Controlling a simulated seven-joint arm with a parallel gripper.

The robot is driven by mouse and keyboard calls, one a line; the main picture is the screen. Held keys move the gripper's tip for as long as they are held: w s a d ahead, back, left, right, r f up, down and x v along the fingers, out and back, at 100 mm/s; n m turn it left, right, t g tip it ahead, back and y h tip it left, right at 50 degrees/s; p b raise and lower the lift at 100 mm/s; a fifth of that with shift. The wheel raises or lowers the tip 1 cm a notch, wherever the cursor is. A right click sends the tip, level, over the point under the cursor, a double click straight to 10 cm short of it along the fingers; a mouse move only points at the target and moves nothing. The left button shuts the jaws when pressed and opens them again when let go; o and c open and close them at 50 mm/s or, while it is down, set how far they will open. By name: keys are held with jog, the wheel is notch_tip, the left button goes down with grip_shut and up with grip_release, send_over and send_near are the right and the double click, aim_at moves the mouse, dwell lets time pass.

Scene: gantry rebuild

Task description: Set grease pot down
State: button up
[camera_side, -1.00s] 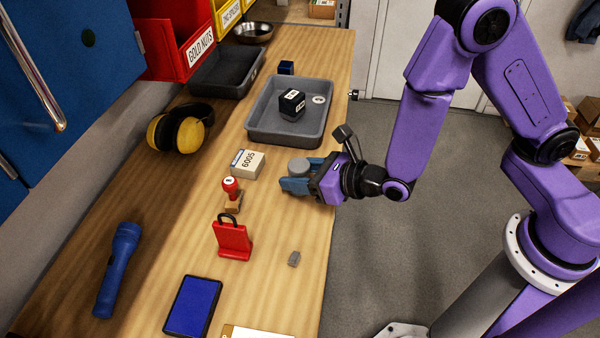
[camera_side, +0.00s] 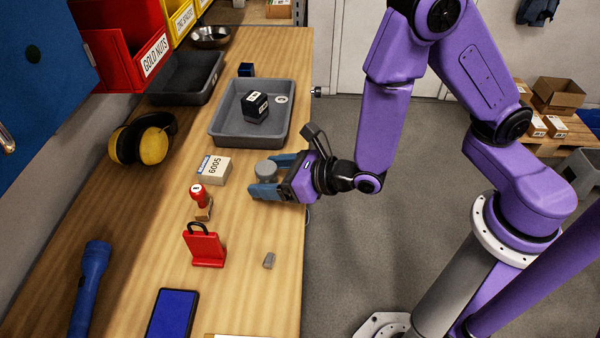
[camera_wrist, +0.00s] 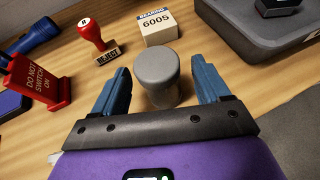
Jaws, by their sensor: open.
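The grease pot (camera_side: 266,170), a small grey cylinder with a lid, stands upright on the wooden bench (camera_side: 236,232). In the wrist view the pot (camera_wrist: 158,76) sits between my two blue fingers, with a gap on each side. My gripper (camera_side: 268,177) is open around the pot at bench height; it also shows in the wrist view (camera_wrist: 160,88). The pot's lower side is partly hidden by the near finger in the side view.
A 6005 bearing box (camera_side: 213,169), a red-handled stamp (camera_side: 201,200) and a red lockout stand (camera_side: 205,246) are left of the pot. A grey tray (camera_side: 226,132) with a dark box (camera_side: 255,107) lies beyond.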

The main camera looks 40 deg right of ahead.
jog(key=v, duration=1.1)
jog(key=shift+s, duration=0.1)
jog(key=d+r+m+g+h, duration=0.35)
jog(key=d+m+h, duration=0.65)
jog(key=d+m, duration=0.6)
jog(key=s+a+r+m+g+y, duration=0.1)
jog(key=s+m+g+y, duration=0.3)
jog(key=s+m+g, duration=0.4)
jog(key=s+r+m, duration=0.1)
jog(key=s+m, duration=0.3)
jog(key=s, duration=0.1)
jog(key=shift+m+y, duration=0.3)
